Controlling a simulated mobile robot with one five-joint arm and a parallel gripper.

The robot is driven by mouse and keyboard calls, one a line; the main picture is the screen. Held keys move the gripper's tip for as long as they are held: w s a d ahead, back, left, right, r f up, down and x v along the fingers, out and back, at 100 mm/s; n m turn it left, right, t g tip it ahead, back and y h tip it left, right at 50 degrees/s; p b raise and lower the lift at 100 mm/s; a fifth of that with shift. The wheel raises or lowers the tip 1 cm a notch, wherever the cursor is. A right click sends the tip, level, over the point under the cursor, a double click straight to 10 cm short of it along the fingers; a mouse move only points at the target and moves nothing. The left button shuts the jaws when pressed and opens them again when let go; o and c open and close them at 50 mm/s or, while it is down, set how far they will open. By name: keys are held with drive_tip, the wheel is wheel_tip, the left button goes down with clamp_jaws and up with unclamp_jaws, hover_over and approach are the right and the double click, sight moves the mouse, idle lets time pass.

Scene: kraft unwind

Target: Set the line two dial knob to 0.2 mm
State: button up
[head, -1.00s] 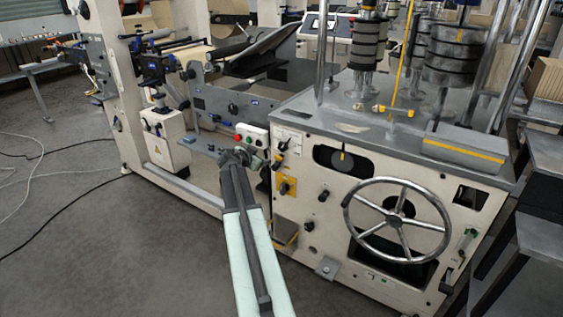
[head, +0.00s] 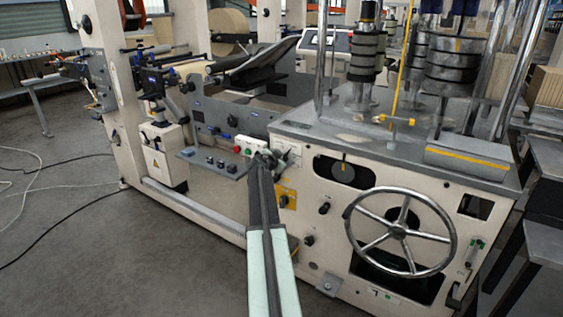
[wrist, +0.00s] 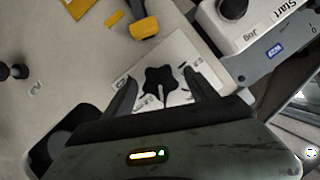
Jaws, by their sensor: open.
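A black star-shaped dial knob (wrist: 158,82) with a white pointer line sits on a pale scale plate (wrist: 188,58) in the wrist view. The pointer slants down in that picture; the small scale print is too blurred to read. My gripper (wrist: 165,90) is open, with one dark finger on each side of the knob and gaps visible between. I cannot tell how far the fingertips stand off the panel. In the head view my gripper (head: 274,158) is at the upper left of the cream machine front, covering much of that plate.
A yellow switch (wrist: 144,22) is close to the plate. A white button box (wrist: 258,18) marked Start and Jog is beside it. A large handwheel (head: 400,230) juts from the front on the right. Grey floor (head: 110,250) is open on the left.

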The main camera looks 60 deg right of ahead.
drive_tip(key=shift+a, duration=0.1)
drive_tip(key=c, duration=1.4)
